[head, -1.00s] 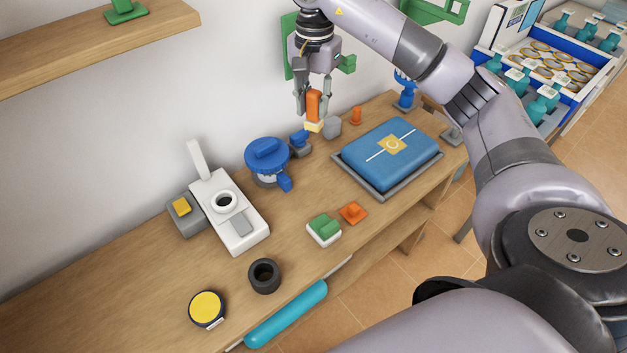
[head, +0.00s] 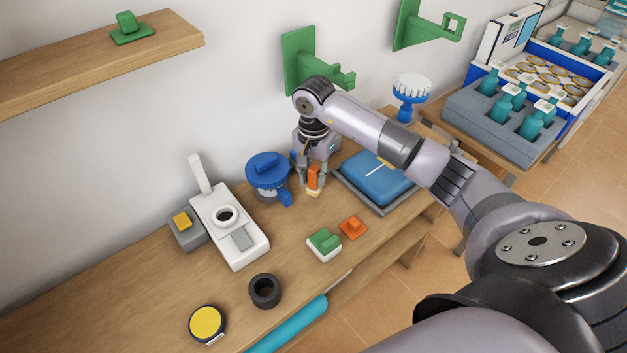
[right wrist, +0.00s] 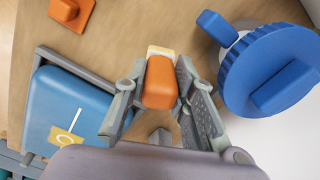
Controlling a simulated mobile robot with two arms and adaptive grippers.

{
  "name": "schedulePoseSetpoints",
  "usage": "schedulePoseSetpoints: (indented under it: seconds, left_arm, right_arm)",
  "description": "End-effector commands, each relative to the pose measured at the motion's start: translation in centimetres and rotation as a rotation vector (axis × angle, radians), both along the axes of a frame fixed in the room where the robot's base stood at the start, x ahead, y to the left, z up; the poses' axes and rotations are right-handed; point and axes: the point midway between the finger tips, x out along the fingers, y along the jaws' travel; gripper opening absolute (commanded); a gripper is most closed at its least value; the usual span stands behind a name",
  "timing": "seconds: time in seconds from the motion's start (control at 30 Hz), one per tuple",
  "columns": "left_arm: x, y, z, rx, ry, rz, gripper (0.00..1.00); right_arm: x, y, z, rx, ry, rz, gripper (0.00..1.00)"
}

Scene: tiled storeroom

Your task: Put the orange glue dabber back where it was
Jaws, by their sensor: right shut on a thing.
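The orange glue dabber (head: 313,177) has an orange body and a pale yellow tip. My right gripper (head: 313,184) is shut on its body and holds it tip-down, low over the workbench (head: 135,275). I cannot tell whether the tip touches the bench. The dabber is between the blue round-topped device and the blue padded item in its grey tray. In the right wrist view the dabber (right wrist: 160,84) sits between the two fingers, its pale tip pointing away from the palm. My left gripper is not in view.
The blue round-topped device (head: 268,172) stands close left, the grey tray (head: 372,205) close right. An orange knobbed piece (head: 353,228) and a green-topped block (head: 324,245) lie in front. Green wall brackets (head: 300,62) hang above. The bench's left front is fairly clear.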

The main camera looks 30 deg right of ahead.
Motion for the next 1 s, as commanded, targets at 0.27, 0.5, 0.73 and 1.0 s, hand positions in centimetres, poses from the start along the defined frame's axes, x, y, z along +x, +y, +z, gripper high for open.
schedulePoseSetpoints:
  seconds: [0.27, 0.5, 0.73, 1.0]
  left_arm:
    - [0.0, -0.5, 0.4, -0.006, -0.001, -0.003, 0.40]
    - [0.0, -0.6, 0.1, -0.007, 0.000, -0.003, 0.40]
    - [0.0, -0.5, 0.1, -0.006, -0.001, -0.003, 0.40]
    - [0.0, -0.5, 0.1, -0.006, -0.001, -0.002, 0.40]
  right_arm:
    - [0.0, 0.0, -2.8, 0.000, 0.000, 0.000, 0.00]
    - [0.0, 0.0, -3.1, 0.000, 0.000, 0.000, 0.00]
    - [0.0, 0.0, -3.0, 0.001, 0.000, 0.000, 0.37]
    - [0.0, 0.0, -3.0, 0.001, 0.000, 0.000, 0.44]
